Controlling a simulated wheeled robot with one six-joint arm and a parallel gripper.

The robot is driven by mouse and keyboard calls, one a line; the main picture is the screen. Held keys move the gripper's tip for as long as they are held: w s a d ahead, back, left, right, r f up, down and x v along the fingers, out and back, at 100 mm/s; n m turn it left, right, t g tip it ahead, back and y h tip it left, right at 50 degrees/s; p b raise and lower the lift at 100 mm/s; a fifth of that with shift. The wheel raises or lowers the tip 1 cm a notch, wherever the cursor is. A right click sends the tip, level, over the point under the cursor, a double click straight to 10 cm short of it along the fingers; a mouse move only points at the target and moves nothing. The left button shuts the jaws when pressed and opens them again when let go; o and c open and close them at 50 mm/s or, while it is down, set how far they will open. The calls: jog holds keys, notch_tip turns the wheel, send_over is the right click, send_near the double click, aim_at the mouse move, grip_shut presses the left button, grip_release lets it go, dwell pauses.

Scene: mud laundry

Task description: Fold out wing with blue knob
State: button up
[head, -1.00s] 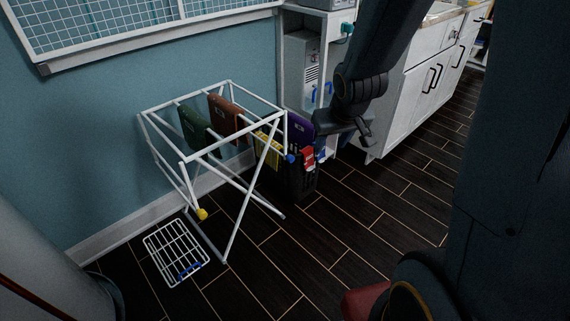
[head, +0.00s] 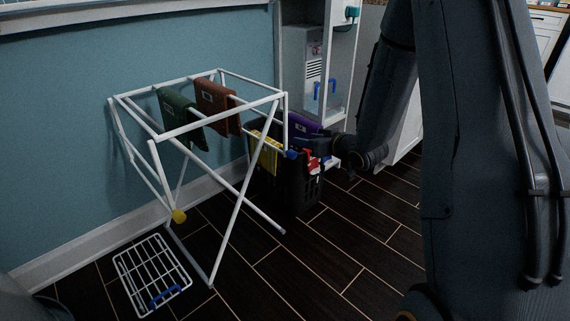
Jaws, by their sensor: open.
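A white drying rack (head: 155,137) stands on the dark floor by the blue wall. Its blue knob (head: 291,154) is at the right side, below the top frame, at the end of a white wing bar (head: 262,139). Much of that wing is hidden behind the rack's legs and cloths. A yellow knob (head: 179,216) is on the left wing, which hangs down. My gripper (head: 303,144) is just right of the blue knob, over the black basket, pointing left. It is open and appears empty. I cannot tell whether it touches the knob.
Green (head: 178,117) and brown (head: 214,103) cloths hang on the rack. A black basket (head: 290,190) holding yellow, purple and red items stands behind its right side. A wire shelf (head: 152,275) with a blue handle lies on the floor. Floor at front right is clear.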

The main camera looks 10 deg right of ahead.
aim_at(286, 151)
jog(key=w+f+y+b, duration=0.1)
jog(key=f+b, duration=0.1)
jog(key=f, duration=0.1)
jog(key=w+f+t+y+b, duration=0.1)
jog(key=f+b, duration=0.1)
jog(key=b, duration=0.1)
jog(key=w+a+f+n+y+b, duration=0.1)
jog(key=f+b, duration=0.2)
jog(key=shift+f+t+y, duration=0.3)
jog(key=shift+y, duration=0.1)
jog(key=shift+f+y+b, duration=0.5)
jog(key=shift+b, duration=0.2)
jog(key=shift+b+x, duration=1.8)
jog(key=shift+x, duration=2.1)
jog(key=shift+r, duration=0.15)
grip_shut()
